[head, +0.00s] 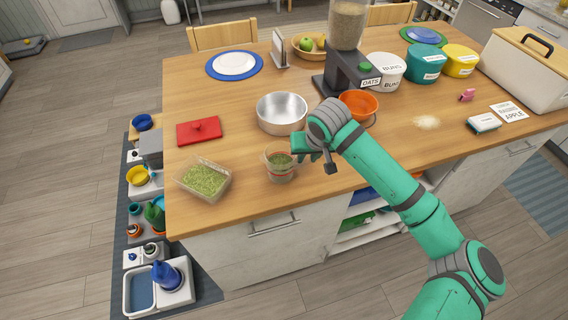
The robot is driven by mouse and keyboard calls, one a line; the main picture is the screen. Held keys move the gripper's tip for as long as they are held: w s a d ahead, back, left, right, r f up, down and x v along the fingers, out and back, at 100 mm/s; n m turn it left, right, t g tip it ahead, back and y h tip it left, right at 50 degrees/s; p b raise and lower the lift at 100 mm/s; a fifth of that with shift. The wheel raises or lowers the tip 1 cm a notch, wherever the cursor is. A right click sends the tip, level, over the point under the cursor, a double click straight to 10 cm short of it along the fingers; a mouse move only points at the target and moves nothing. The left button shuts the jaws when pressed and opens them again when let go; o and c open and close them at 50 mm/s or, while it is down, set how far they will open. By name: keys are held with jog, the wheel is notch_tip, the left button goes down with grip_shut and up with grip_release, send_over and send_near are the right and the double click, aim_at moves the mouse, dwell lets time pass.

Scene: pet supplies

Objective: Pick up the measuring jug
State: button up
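The measuring jug (281,174) is a small clear cup with red markings and some green content. It stands upright near the front edge of the wooden counter, left of centre. My gripper (314,157) is just to the right of the jug, close to its rim. My wrist and the gripper's own body hide most of the fingers. I cannot tell whether they touch the jug or whether they are open or shut.
A clear tub of green bits (204,180) stands left of the jug, with a red lidded item (199,131) behind it. A steel bowl (282,113) is behind the jug. An orange bowl (358,104) and the oats dispenser (352,78) are behind my wrist.

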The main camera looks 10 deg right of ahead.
grip_shut()
jog(key=shift+r, duration=0.1)
